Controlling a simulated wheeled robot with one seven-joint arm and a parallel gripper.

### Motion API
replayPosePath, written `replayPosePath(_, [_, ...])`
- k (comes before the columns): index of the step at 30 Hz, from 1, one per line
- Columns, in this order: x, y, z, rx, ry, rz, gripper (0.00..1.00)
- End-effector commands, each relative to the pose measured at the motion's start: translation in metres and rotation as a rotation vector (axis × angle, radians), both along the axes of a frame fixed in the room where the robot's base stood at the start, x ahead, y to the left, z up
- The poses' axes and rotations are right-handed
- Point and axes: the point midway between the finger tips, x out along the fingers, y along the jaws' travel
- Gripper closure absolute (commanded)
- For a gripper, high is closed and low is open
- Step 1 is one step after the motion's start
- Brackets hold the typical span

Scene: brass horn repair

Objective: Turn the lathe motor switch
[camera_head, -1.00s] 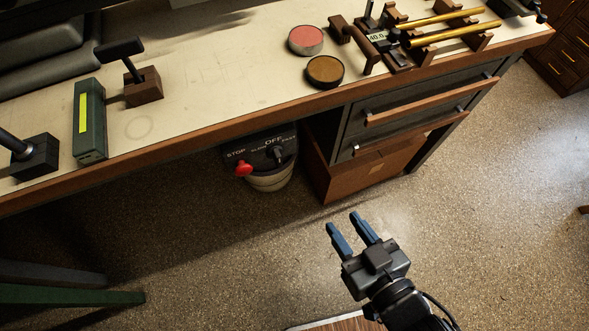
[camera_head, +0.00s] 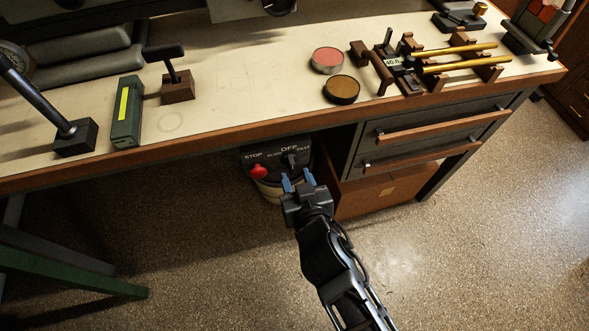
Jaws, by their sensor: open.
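The lathe motor switch (camera_head: 292,161) is a dark rotary knob on a black panel (camera_head: 276,154) under the bench's front edge. The panel carries the labels STOP, SLOW, OFF and FAST, and the knob appears to point near OFF. A red stop button (camera_head: 258,171) sits at the panel's left. My gripper (camera_head: 297,181) is open and empty, its blue fingers just below and in front of the knob in the picture. I cannot tell whether a finger touches the knob. The gripper body hides part of what lies below the panel.
The wooden bench top (camera_head: 225,105) overhangs the panel. To the right are drawers with wooden handles (camera_head: 440,126) and a brown box (camera_head: 385,192). A pale bucket (camera_head: 268,190) stands behind my gripper. A green leg (camera_head: 75,272) is at lower left. The floor in front is clear.

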Motion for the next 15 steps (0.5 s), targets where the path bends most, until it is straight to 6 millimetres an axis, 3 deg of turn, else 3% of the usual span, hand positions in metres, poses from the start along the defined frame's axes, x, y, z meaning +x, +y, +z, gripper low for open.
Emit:
replayPosePath(6, [0.026, 0.007, -0.011, 0.000, -0.001, 0.000, 0.60])
replayPosePath(15, [0.034, 0.009, -0.015, 0.001, 0.000, 0.000, 0.60])
